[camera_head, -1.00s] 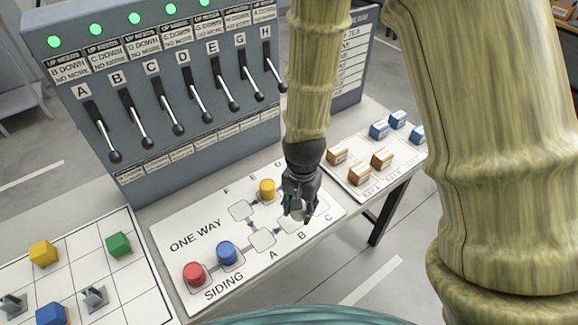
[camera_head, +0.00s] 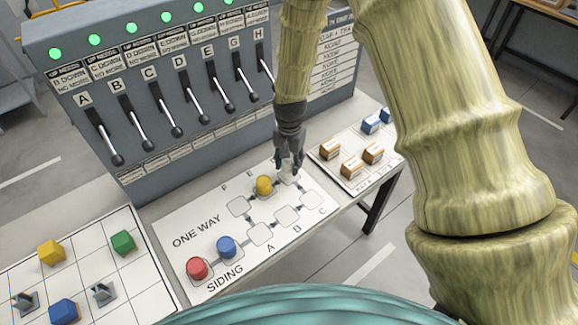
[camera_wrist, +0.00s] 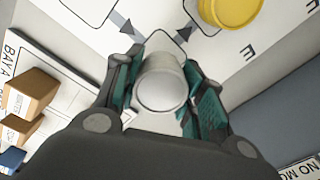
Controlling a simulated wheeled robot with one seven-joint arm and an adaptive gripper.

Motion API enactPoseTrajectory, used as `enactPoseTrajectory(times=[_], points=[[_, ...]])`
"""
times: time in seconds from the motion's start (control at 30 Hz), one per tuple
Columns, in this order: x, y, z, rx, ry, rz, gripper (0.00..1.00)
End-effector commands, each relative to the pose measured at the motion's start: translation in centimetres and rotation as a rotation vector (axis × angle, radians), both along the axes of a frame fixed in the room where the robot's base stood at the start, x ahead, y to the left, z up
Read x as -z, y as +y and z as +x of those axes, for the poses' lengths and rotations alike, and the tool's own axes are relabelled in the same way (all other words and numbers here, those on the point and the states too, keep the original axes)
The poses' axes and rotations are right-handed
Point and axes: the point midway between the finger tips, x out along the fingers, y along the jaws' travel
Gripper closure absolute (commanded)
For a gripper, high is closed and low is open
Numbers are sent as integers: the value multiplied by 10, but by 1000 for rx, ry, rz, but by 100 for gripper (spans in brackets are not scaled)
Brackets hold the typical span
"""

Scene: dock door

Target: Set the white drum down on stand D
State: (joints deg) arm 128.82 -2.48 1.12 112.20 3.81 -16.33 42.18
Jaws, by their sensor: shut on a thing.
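My gripper (camera_head: 290,162) is shut on the white drum (camera_wrist: 160,84), which sits upright between the teal finger pads in the wrist view. In the head view the drum is mostly hidden by the fingers. The gripper is at the far end of the back row on the white ONE WAY board (camera_head: 190,262), right of the yellow drum (camera_head: 264,186). A pale stand (camera_wrist: 163,42) shows partly beneath the drum; its letter is hidden, but its place beyond E fits stand D. I cannot tell whether the drum touches it.
Stands A (camera_head: 260,234), B (camera_head: 287,216) and C (camera_head: 314,200) are empty. A red drum (camera_head: 197,268) and a blue drum (camera_head: 227,247) stand at the left. Orange-and-white blocks (camera_head: 352,167) lie right of the gripper; the lever panel (camera_head: 150,90) rises behind.

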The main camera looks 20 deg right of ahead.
Motion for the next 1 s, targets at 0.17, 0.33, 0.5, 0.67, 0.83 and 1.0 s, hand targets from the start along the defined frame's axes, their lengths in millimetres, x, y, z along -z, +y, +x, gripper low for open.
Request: enactPoseTrajectory(times=[0.17, 0.33, 0.5, 0.67, 0.83, 1.0], points=[[5, 0, 1, 0, 0, 0, 85], [19, 0, 0, 1, 2, 1, 85], [33, 0, 1, 2, 1, 1, 85], [35, 0, 1, 1, -1, 0, 85], [36, 0, 1, 1, -1, 1, 85], [38, 0, 1, 1, -1, 0, 49]])
